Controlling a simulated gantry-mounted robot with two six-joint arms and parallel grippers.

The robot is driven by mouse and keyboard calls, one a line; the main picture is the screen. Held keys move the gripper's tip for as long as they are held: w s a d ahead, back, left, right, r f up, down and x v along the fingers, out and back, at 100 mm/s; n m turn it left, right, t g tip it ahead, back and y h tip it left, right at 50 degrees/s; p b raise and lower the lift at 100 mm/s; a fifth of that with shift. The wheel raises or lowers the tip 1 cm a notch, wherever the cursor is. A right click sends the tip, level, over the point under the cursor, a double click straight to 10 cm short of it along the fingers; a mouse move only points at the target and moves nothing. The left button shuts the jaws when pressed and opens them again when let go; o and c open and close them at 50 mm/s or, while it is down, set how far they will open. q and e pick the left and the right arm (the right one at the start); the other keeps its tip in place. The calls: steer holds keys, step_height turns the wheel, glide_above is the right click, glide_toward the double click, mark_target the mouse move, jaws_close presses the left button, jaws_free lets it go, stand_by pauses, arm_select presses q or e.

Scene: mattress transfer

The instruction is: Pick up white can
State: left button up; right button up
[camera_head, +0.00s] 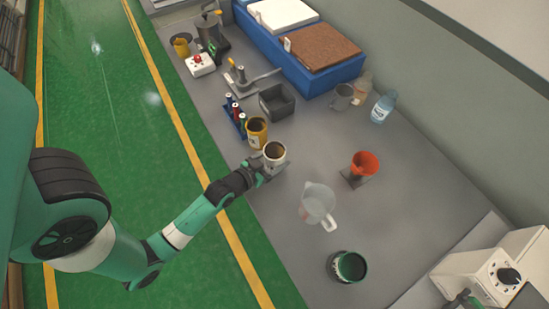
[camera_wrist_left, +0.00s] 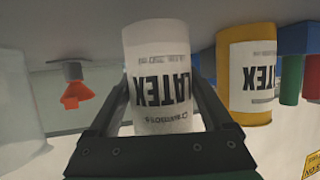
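The white can (camera_head: 275,153) stands upright near the front edge of the grey worktop, just right of a yellow can. In the left wrist view it appears upside down, with LATEX on its white label (camera_wrist_left: 160,65). My left gripper (camera_head: 262,166) is at the can's near side. In the left wrist view its two dark fingers (camera_wrist_left: 160,88) lie on either side of the can, their tips very close to its sides. Whether they press on it is not clear. My right gripper is not seen.
The yellow can (camera_head: 256,132) stands close beside the white can, with a blue rack (camera_head: 237,118) behind.

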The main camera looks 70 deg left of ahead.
mark_target(275, 153)
arm_select(q)
jaws_close()
steer(key=shift+r, duration=0.25)
steer(key=shift+r+p, duration=0.7)
steer(key=shift+r, duration=0.8)
steer(key=s+d+r+p, duration=0.3)
steer(key=d+r+p, duration=0.6)
steer(key=d+p, duration=0.4)
steer(key=shift+d+r, duration=0.3)
steer(key=shift+d, duration=0.05)
